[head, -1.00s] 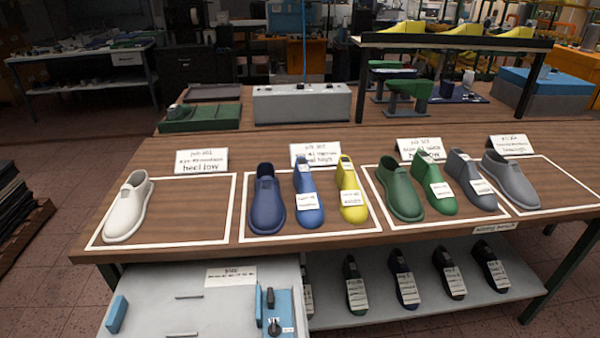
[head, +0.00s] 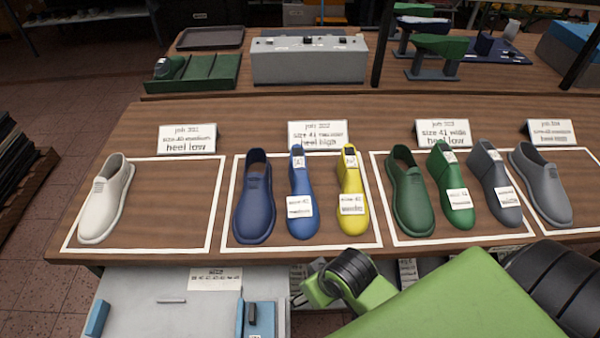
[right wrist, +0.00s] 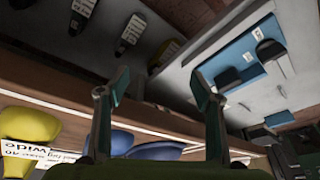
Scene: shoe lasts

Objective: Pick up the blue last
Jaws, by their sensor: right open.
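The blue last (head: 300,200) stands on the table in the second white-outlined area, with a white tag on its front. It is between a navy shoe (head: 256,200) and a yellow last (head: 351,195). My right arm reaches in from the lower right in the head view, in front of the table edge. In the right wrist view my right gripper (right wrist: 160,95) is open, with nothing between its fingers. The yellow last (right wrist: 28,125) and blue shapes show below them there; I cannot tell exactly which blue shape is the last. My left gripper is not in view.
A white shoe (head: 106,200) stands at the left. A green shoe (head: 408,195), a green last (head: 452,190) and a grey last (head: 497,185) stand right of the yellow last. White cards stand behind the areas. A grey box (head: 308,62) is further back.

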